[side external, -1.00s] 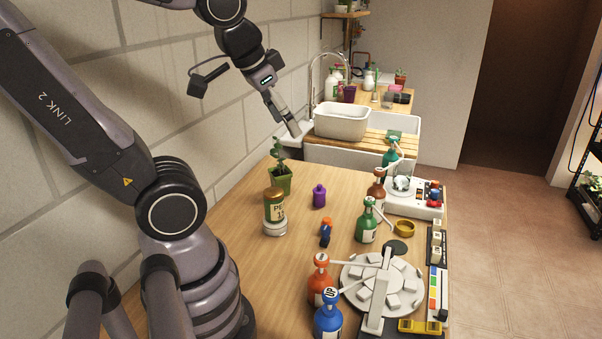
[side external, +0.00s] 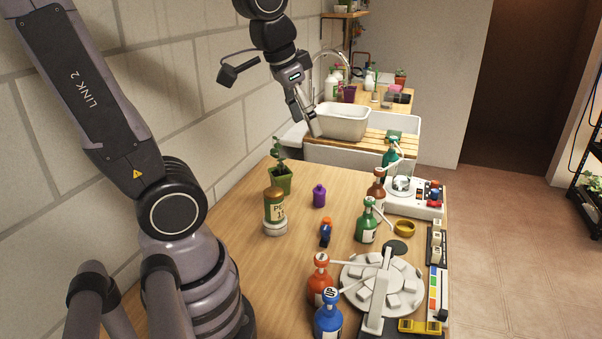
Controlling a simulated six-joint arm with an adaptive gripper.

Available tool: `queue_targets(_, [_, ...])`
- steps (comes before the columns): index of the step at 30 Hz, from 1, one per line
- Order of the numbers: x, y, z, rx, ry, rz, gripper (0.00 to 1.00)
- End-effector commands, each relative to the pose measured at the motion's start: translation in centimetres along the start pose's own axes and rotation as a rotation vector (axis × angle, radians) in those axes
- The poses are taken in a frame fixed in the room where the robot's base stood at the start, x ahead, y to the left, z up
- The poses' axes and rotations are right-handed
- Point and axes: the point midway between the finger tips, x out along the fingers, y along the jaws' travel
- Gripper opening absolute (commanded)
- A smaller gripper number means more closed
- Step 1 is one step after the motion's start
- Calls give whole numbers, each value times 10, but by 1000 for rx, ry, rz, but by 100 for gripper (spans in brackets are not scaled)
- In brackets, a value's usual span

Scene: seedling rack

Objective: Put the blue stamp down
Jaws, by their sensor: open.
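A small dark blue piece with an orange end (side external: 326,232) stands on the wooden table, left of the green bottle; it may be the blue stamp, but it is too small to tell. Another small blue piece (side external: 434,194) sits beside a red one on the white device at the right. My gripper (side external: 315,131) is open, pointing down in front of the white basin at the sink, well above and beyond the blue piece on the table. Nothing shows between its fingers.
The white basin (side external: 341,122) sits on the sink. Bare wood shows at the left front.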

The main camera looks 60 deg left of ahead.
Motion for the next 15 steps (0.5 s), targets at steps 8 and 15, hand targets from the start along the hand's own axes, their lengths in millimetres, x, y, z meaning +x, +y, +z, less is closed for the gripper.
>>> queue_targets(8, [115,-56,-51,-2,-195,-6,60])
queue_targets(15, [218,-102,-45,-3,-318,21,60])
